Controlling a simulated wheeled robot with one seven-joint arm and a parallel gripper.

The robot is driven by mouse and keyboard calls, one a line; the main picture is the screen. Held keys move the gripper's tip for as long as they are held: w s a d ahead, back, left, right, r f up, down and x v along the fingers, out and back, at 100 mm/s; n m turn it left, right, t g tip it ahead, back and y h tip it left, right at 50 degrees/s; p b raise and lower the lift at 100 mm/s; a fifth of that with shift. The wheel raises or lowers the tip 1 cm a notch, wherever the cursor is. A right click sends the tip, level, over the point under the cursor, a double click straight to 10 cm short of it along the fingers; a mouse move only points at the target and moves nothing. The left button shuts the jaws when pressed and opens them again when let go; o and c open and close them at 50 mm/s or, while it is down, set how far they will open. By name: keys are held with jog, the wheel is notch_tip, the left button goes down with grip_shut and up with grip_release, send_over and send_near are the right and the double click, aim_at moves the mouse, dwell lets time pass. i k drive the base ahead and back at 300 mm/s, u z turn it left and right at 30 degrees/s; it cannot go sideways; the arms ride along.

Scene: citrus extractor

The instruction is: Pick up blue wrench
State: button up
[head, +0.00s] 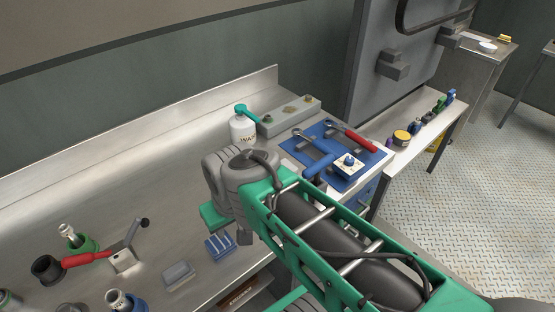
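A wrench with a silver head (298,133) lies on the blue mat (371,163) at the back right of the steel bench. It runs down to the right, and its blue handle blends into the mat. A separate thick blue handle or tool (319,165) lies just in front of it, so the exact extent of each is hard to tell. My arm spans the lower right and middle of the head view, with a grey joint left of the mat. My gripper fingers do not show.
A red-handled wrench (358,137) and a white block with a blue knob (348,162) are on the mat. A white bottle (242,130) and a grey control box (290,116) stand behind. Several cups and small parts occupy the bench's front left. Bare bench lies at left.

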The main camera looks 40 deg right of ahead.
aim_at(349, 173)
jog(key=u, duration=0.65)
jog(key=k, duration=0.9)
jog(key=z, duration=0.5)
